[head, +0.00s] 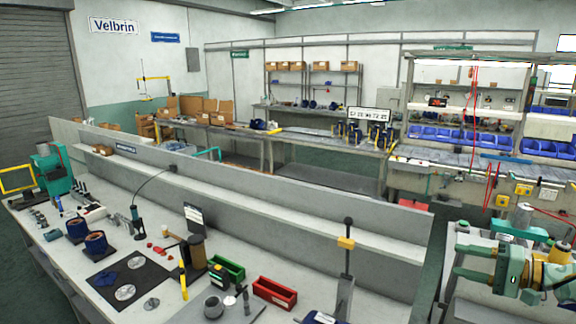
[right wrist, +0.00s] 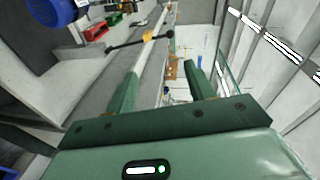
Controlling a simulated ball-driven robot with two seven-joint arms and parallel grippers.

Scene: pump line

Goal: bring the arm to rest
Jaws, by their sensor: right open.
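My right gripper (head: 460,259) is at the right edge of the head view, raised in front of the far workbenches. Its two green fingers point left, stand apart and have nothing between them. The right wrist view also shows the open fingers (right wrist: 161,72), with only the distant room visible through the gap. My left gripper is in neither view.
The near workbench (head: 222,294) holds a green bin (head: 228,268), a red bin (head: 274,293), blue-and-black pump parts (head: 96,243) and a dark mat (head: 128,277). An upright post with a yellow block (head: 346,243) stands left of my right gripper. A grey partition (head: 300,222) runs behind.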

